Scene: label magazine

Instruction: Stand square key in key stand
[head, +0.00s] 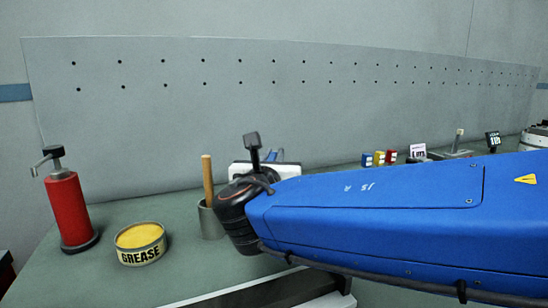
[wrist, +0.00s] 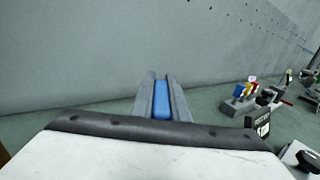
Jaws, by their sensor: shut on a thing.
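My gripper (wrist: 161,82) points forward in the wrist view, with its two grey fingers closed on a blue thing (wrist: 161,100). Only a blue strip of it shows between the fingers; I cannot tell its full shape or whether it is the square key. In the head view my gripper (head: 271,155) is mostly hidden behind my arm, with a bit of blue at the fingers. I cannot make out the key stand for certain. A row of small blue, yellow and red pieces (head: 379,158) stands at the right on the bench; it also shows in the wrist view (wrist: 245,90).
On the bench stand a red pump bottle (head: 68,210), a grease tin (head: 140,243) and a grey cup (head: 209,220) with a wooden stick. A dark number sign (head: 492,139) stands at the right. A perforated panel (head: 280,100) rises behind the bench.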

